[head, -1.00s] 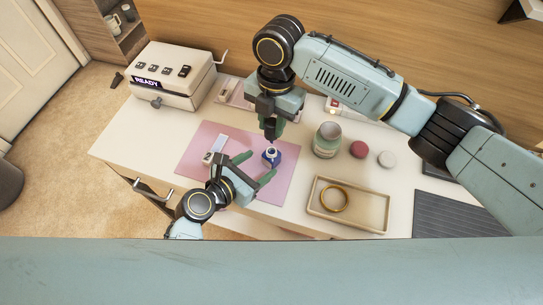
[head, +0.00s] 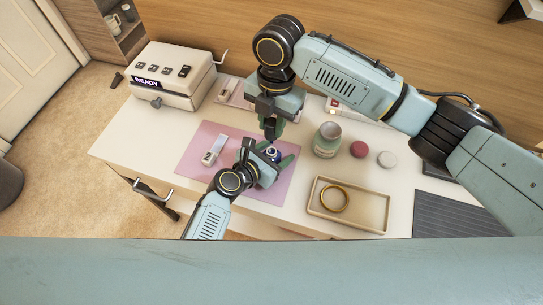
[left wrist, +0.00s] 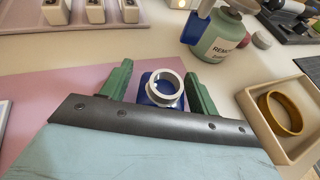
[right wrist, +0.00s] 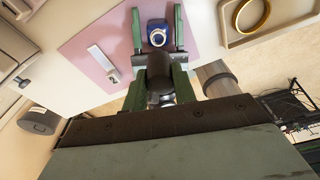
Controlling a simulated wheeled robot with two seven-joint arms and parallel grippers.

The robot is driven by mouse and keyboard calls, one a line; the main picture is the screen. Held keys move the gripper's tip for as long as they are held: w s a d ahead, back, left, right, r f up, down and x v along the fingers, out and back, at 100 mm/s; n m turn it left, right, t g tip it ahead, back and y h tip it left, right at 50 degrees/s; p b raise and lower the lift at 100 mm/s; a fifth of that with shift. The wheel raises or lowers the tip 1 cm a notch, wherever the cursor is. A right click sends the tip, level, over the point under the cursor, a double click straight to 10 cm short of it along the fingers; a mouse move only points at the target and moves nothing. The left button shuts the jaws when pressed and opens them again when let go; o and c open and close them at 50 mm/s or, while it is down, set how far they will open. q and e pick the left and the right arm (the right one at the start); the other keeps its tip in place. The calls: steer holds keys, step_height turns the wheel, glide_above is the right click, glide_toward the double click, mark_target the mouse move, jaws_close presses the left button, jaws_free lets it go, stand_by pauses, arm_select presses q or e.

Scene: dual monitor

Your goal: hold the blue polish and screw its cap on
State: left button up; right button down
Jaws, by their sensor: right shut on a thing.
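The blue polish bottle (head: 273,154) stands uncapped on the pink mat (head: 200,162), its pale round neck facing up. It also shows in the left wrist view (left wrist: 160,88) and the right wrist view (right wrist: 157,34). My left gripper (head: 268,158) is open, with one green finger on each side of the bottle; a small gap shows on its left in the left wrist view. My right gripper (head: 270,127) points down above the bottle, shut on the dark cap (right wrist: 159,70). The cap is apart from the neck.
A labelled remover jar (head: 327,140), a red round item (head: 358,149) and a white one (head: 387,159) stand right of the mat. A tray (head: 375,211) with a gold ring (head: 334,199) is at front right. A white file-like piece (head: 214,150) lies on the mat's left.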

mark_target(272, 143)
arm_select(q)
jaws_close()
arm_select(e)
steer(key=shift+f, duration=2.5)
steer(key=shift+f, duration=0.9)
steer(key=shift+f, duration=0.55)
